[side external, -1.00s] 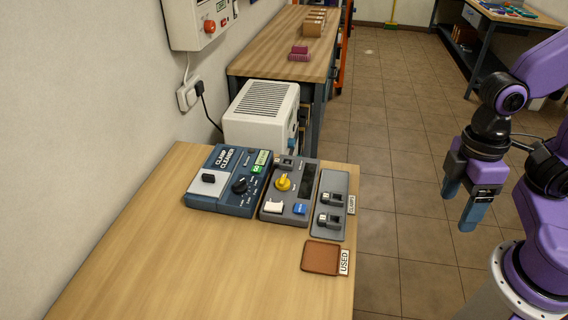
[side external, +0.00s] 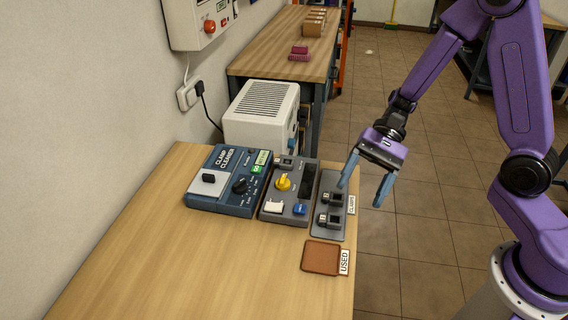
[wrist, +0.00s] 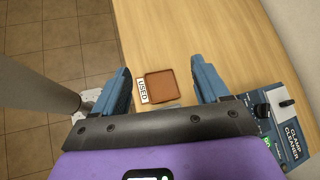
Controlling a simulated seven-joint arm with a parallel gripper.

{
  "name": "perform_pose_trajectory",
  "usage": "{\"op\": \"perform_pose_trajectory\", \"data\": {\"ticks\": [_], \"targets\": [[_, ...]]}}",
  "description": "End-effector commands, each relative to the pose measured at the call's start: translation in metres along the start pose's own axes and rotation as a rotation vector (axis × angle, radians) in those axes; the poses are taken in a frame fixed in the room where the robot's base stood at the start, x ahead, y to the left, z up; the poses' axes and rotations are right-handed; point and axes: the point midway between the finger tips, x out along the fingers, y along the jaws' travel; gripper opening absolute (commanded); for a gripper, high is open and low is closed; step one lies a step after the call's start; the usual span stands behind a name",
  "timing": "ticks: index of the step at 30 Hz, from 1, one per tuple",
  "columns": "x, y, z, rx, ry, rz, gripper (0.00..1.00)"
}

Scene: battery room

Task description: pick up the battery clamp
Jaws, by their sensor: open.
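Two small dark battery clamps, a far one (side external: 333,198) and a near one (side external: 329,220), lie on the grey tray (side external: 336,178) labelled CLAMPS at the table's right edge. My gripper (side external: 360,196) is open and empty, its blue fingers pointing down near the tray's right side. One finger appears close to the far clamp in the picture; its height above the tray is hard to tell. In the wrist view the open fingers (wrist: 161,66) frame the brown USED tray (wrist: 160,85). The clamps are hidden there behind my gripper's body.
A blue clamp cleaner (side external: 220,200) and a grey device with a yellow knob (side external: 283,183) stand left of the clamp tray. The USED tray (side external: 321,257) lies in front. A white vented box (side external: 262,112) stands behind. The table's front left (side external: 170,270) is bare.

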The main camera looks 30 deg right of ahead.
Motion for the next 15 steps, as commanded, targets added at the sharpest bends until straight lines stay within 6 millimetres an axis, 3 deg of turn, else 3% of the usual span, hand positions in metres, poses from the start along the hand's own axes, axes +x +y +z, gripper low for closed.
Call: {"op": "perform_pose_trajectory", "data": {"ticks": [9,15], "targets": [[-0.038,-0.043,-0.088,0.44,-0.012,-0.452,0.74],[-0.073,-0.045,-0.15,0.693,-0.004,-0.747,0.74]]}}
